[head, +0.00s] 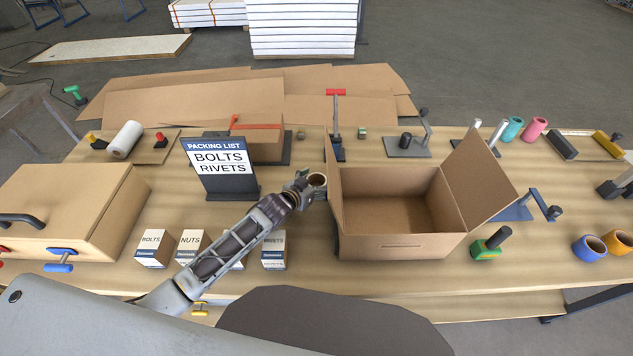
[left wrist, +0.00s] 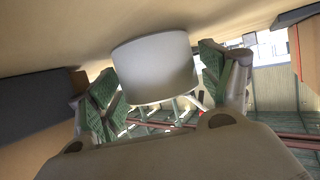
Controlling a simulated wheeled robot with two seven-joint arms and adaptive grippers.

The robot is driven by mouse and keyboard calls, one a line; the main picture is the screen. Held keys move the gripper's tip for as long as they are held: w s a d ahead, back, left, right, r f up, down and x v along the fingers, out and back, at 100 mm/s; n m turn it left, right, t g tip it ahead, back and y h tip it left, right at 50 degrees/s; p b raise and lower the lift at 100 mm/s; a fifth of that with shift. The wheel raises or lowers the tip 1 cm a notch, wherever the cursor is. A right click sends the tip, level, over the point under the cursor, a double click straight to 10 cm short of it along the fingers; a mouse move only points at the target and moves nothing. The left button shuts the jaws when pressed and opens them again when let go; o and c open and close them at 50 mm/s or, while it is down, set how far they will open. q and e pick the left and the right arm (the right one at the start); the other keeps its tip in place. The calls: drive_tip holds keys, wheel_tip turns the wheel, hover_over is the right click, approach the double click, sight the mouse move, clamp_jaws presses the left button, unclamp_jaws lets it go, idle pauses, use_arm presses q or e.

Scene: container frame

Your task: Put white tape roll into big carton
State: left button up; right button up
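The white tape roll (head: 317,180) stands upright just left of the big carton, its brown core showing from above. In the left wrist view the roll (left wrist: 155,70) is a plain white cylinder between the green finger pads. My left gripper (head: 303,188) is shut on it, with a pad at each side; whether the roll is clear of the table I cannot tell. The big carton (head: 402,247) is open and looks empty, its left and right flaps spread outward. Its left flap rises close beside the roll. My right gripper does not show.
A closed brown case (head: 65,200) is at far left.

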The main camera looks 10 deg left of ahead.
use_arm(q)
drive_tip(key=shift+s+r, duration=0.1)
drive_tip(key=shift+r, duration=0.1)
idle(0.3)
drive_tip(key=shift+v, duration=3.35)
drive_tip(key=shift+s+a+r, duration=0.1)
drive_tip(key=shift+s+a, duration=0.05)
drive_tip(key=shift+s, duration=0.1)
drive_tip(key=shift+o, duration=0.6)
